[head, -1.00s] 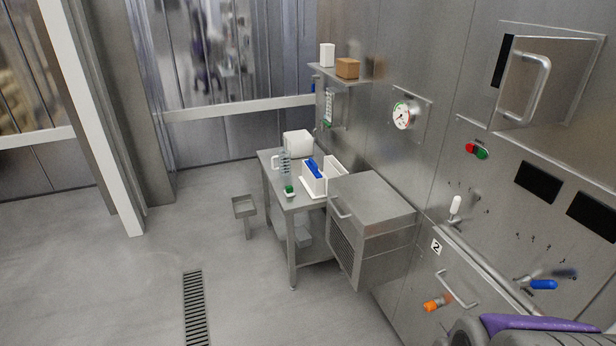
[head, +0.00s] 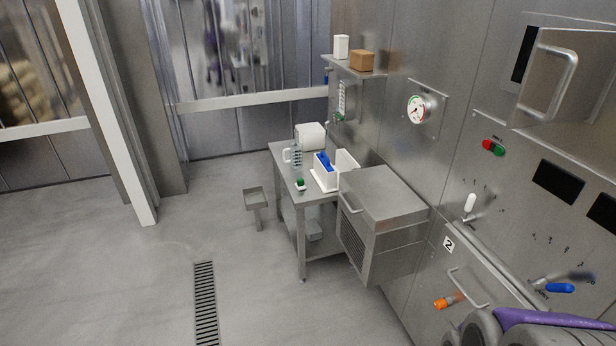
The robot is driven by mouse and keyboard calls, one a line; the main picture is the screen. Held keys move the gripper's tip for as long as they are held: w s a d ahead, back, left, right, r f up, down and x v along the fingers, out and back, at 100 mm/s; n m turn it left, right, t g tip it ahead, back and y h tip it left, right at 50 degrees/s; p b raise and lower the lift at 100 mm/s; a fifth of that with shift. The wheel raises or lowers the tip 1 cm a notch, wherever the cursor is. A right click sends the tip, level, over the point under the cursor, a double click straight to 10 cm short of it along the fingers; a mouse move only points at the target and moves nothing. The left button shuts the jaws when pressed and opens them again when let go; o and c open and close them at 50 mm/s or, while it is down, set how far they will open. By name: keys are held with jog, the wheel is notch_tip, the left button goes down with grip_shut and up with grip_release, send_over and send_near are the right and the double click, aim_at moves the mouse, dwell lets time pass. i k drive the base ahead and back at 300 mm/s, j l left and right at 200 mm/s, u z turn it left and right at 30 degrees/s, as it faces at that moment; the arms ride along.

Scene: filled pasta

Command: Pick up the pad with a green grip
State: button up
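A small pad with a green grip (head: 300,183) lies on the front left part of the steel table (head: 286,160). The pad's base looks pale, and its green grip faces up. A clear jug (head: 294,156) stands just behind it. My gripper is not in view; only part of my own arm, grey and purple, shows at the lower right, well away from the table.
A white box (head: 310,136) stands at the back of the table. A steel cabinet (head: 384,200) juts from the wall to the table's right. The floor with a drain grate (head: 205,300) is clear.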

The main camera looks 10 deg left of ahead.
aim_at(299, 185)
jog(key=i+j, duration=0.65)
jog(key=i+j+z, duration=0.15)
jog(key=i+j, duration=1.25)
jog(key=i+j+z, duration=0.1)
jog(key=i+j, duration=0.55)
jog(key=j, duration=0.15)
